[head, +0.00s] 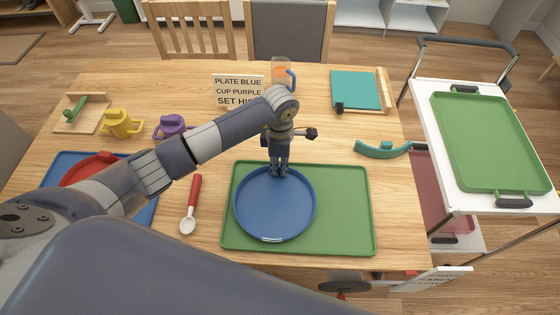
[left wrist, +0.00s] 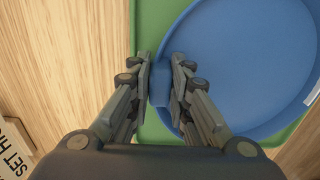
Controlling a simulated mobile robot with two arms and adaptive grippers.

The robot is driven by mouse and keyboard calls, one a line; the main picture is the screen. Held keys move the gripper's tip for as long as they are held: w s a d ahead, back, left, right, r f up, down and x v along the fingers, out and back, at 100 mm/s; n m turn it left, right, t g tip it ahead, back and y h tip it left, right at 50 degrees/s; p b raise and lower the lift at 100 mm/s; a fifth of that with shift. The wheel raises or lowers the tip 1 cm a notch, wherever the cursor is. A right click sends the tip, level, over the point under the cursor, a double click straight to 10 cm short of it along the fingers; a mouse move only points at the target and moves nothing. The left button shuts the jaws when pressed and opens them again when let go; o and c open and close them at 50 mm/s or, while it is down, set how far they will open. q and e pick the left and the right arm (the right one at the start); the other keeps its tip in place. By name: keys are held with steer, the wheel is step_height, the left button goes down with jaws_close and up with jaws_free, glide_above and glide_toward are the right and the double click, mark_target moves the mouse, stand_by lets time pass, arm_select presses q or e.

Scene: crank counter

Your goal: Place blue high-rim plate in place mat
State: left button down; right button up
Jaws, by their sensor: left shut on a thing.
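The blue high-rim plate (head: 273,205) is over the left part of the green place mat (head: 345,210) in the head view. Whether it rests on the mat or is held just above it, I cannot tell. My left gripper (head: 279,170) points down at the plate's far rim and is shut on it. In the left wrist view the fingers (left wrist: 160,85) pinch the rim of the blue plate (left wrist: 250,65), with the green mat (left wrist: 147,30) showing beside it. My right gripper is not in view.
A spoon with a red handle (head: 191,204) lies left of the mat. A blue mat (head: 66,163) with a red plate (head: 88,169), a yellow cup (head: 121,123) and a purple cup (head: 172,127) are further left. A sign (head: 238,91) stands behind; a teal handle-like piece (head: 383,149) lies right.

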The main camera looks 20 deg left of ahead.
arm_select(q)
steer(key=shift+d, duration=0.1)
steer(key=c, duration=1.7)
jaws_free()
steer(key=shift+f, duration=0.1)
steer(key=shift+o, duration=1.1)
steer(key=shift+r, duration=0.55)
step_height(320, 180, up, 11)
steer(key=b, duration=0.2)
steer(key=shift+s+f, duration=0.1)
